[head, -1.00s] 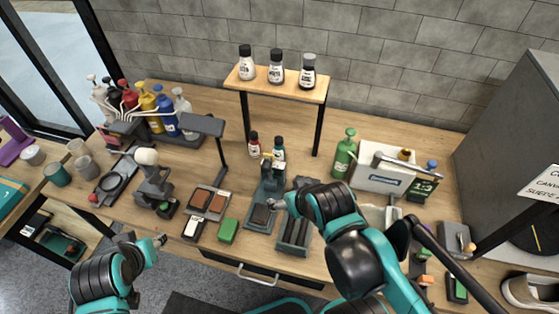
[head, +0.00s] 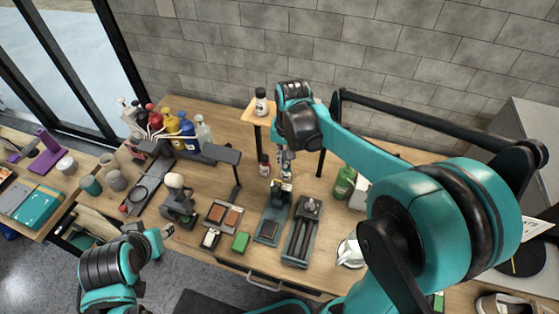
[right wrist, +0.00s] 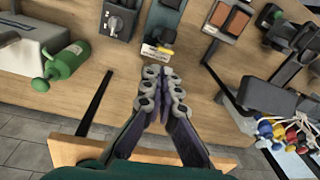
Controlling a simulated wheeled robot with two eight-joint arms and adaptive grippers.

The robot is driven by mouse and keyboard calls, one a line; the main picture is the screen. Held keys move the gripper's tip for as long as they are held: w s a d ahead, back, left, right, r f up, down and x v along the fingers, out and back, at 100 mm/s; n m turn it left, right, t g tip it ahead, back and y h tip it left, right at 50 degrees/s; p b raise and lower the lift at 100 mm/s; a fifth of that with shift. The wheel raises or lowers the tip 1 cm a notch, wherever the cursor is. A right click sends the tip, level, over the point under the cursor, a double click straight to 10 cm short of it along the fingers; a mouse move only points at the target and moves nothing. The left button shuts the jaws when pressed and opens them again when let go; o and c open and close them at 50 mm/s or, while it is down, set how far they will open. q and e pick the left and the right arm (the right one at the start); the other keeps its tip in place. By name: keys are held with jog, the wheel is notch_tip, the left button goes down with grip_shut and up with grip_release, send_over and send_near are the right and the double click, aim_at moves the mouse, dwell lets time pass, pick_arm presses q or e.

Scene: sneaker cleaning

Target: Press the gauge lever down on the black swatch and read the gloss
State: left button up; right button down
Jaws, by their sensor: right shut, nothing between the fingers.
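The gauge (head: 280,190) stands on a grey base near the table's middle, with its yellow-marked head at the back. A dark swatch (head: 268,230) lies on the front of that base. My right gripper (head: 286,168) is shut and empty, pointing down just behind and above the gauge head. In the right wrist view its closed fingers (right wrist: 163,85) sit close to the gauge (right wrist: 160,38) and its small white label; I cannot tell whether they touch. The lever is not clearly distinguishable. My left gripper (head: 164,234) hangs before the table's front edge, its fingers too small to judge.
A grey rail fixture (head: 299,238) stands right of the gauge. A green block (head: 241,242) and a tray with brown swatches (head: 223,215) lie left. A wooden shelf (head: 250,117) and green bottle (head: 344,183) stand behind.

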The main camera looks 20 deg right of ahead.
aim_at(277, 194)
pick_arm(q)
notch_tip(277, 194, up, 5)
jog(key=p, duration=0.3)
jog(key=shift+f, duration=0.15)
pick_arm(e)
jog(key=w+g, duration=0.1)
jog(key=w, duration=0.1)
jog(key=w+m, duration=0.1)
jog(key=shift+w+d+m+g, duration=0.15)
jog(key=shift+w+m+g, duration=0.15)
jog(key=shift+w+g, duration=0.1)
jog(key=shift+f, duration=0.15)
pick_arm(q)
jog(key=shift+f, duration=0.4)
pick_arm(e)
notch_tip(277, 194, down, 10)
jog(key=shift+s+a, duration=0.3)
jog(key=shift+s, duration=0.15)
pick_arm(q)
jog(key=shift+f, duration=0.1)
pick_arm(e)
jog(key=shift+s+a, duration=0.1)
